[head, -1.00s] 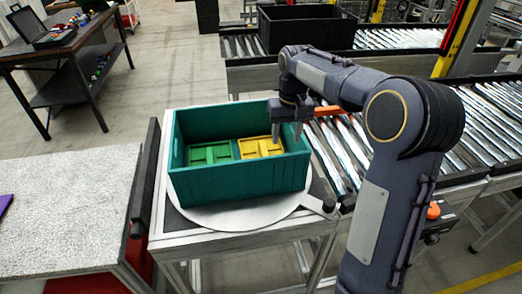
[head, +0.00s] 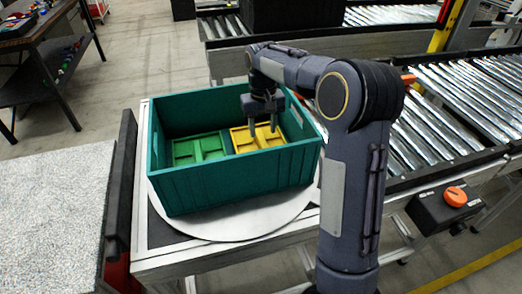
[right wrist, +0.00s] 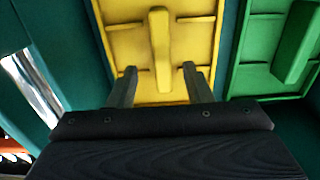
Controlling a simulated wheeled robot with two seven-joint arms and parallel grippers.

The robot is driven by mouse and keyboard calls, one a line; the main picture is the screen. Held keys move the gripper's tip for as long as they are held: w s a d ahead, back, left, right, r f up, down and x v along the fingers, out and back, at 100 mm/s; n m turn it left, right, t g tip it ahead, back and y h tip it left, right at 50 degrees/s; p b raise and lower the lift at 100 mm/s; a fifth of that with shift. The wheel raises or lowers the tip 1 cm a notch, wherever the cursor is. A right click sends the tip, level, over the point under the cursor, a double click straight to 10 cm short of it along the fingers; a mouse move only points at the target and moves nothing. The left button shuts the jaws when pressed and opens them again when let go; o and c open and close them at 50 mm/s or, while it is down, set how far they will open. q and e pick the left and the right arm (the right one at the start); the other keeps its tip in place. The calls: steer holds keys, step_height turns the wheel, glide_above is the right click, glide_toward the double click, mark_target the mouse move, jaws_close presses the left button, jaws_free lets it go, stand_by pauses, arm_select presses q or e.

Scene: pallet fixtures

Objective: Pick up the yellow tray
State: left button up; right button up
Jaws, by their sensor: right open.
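The yellow tray (head: 258,137) lies in the right part of the teal crate (head: 240,178), beside a green tray (head: 201,149). My right gripper (head: 269,131) is open and points down into the crate over the yellow tray. In the right wrist view the yellow tray (right wrist: 190,45) has a raised bar along its middle. The two fingers (right wrist: 157,75) stand apart, one on each side of that bar's line. Nothing is between them, and I cannot tell whether they touch the tray. The green tray (right wrist: 285,50) shows at the right there. My left gripper is not in view.
The crate stands on a round metal plate (head: 235,228) on a framed stand. Roller conveyors (head: 440,110) run behind and to the right. A speckled grey table (head: 50,215) is at the left.

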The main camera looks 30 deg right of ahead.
mark_target(262, 139)
step_height(262, 139, down, 6)
steer(key=shift+s+a+r, duration=0.1)
steer(key=shift+a+r, duration=0.05)
steer(key=shift+r, duration=0.1)
jaws_close()
